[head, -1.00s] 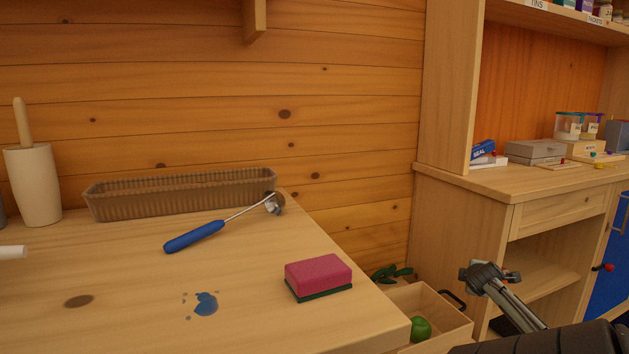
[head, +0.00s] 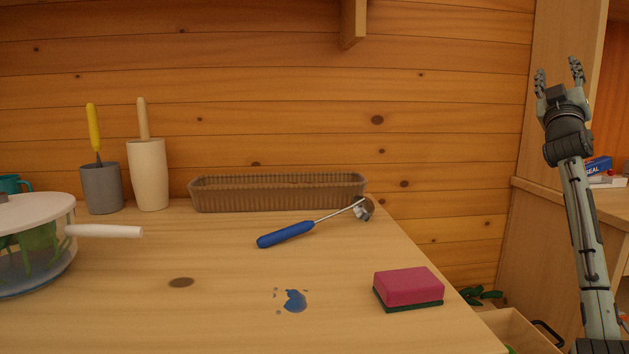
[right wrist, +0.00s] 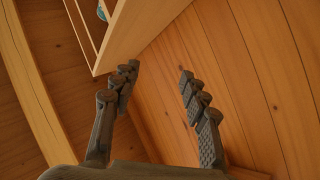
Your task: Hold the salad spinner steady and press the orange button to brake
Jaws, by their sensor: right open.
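The salad spinner (head: 38,245) stands on the counter at the left edge of the head view, partly cut off. It has a clear bowl with green leaves inside, a pale lid (head: 35,209) and a white handle (head: 104,231) pointing right. No orange button shows in the visible part. My right gripper (head: 558,76) is raised at the right side, pointing up, open and empty, far from the spinner. In the right wrist view its fingers (right wrist: 158,75) are spread with nothing between them. My left gripper is not in view.
On the counter are a pink sponge (head: 409,287), a blue-handled tool (head: 288,234), a blue spill (head: 294,300), a brown basket (head: 278,194), a grey pot (head: 101,187) and a cream pot (head: 148,174). A wooden crate (head: 522,332) sits below right.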

